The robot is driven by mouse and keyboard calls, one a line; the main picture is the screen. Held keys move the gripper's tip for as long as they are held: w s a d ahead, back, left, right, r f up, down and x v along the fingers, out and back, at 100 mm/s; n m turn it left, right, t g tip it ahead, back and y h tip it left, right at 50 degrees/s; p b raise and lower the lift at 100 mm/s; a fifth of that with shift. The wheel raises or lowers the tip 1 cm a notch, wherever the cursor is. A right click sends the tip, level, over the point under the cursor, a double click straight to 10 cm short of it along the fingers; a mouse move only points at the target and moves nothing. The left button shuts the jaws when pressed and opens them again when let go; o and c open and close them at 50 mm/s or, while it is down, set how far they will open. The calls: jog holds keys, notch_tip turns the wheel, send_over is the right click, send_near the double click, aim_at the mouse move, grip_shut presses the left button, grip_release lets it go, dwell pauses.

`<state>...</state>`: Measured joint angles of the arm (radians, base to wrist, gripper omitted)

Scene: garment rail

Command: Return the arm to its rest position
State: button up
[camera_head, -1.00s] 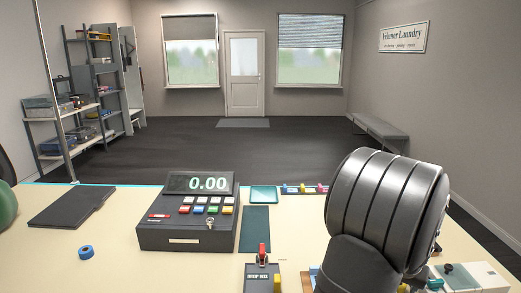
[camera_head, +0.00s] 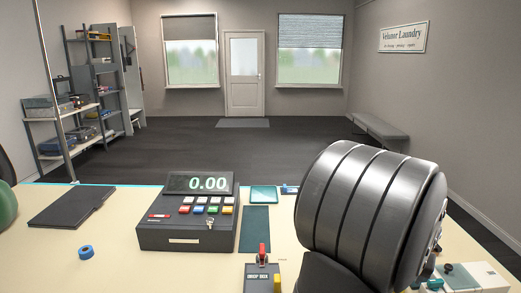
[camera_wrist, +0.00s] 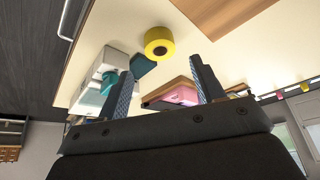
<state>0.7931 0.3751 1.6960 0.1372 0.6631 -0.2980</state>
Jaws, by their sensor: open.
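My gripper (camera_wrist: 162,92) shows in the wrist view with its two dark textured fingers spread apart. Nothing is held between them. Beyond the fingers are a pink item (camera_wrist: 181,95) on a brown board and a yellow roll (camera_wrist: 159,41) on the counter. In the head view my dark arm link fills the right foreground and hides part of the counter; the fingers are out of sight there.
A cash register (camera_head: 188,225) stands on the cream counter (camera_head: 120,265). Left of it are a black folder (camera_head: 70,206) and a blue tape roll (camera_head: 86,252). A white-and-teal box (camera_head: 470,277) is at the right.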

jog(key=x, duration=0.6)
notch_tip(320, 180, up, 5)
jog(key=shift+f, duration=0.2)
jog(key=s+d+r, duration=0.4)
jog(key=s+r, duration=0.3)
jog(key=s, duration=0.5)
notch_tip(320, 180, up, 4)
jog(key=w, duration=0.1)
jog(key=w+a+r+n+y, duration=0.1)
jog(key=w+a+n, duration=0.2)
jog(key=w+a, duration=0.8)
jog(key=w+a+r+n+y, duration=0.1)
jog(key=w+a+n, duration=0.3)
jog(key=w+a, duration=0.8)
jog(key=shift+w+a+t+y, duration=0.15)
jog(key=shift+w+t+y, duration=0.25)
jog(key=shift+w, duration=2.5)
jog(key=shift+o, duration=0.2)
jog(key=shift+r, duration=0.1)
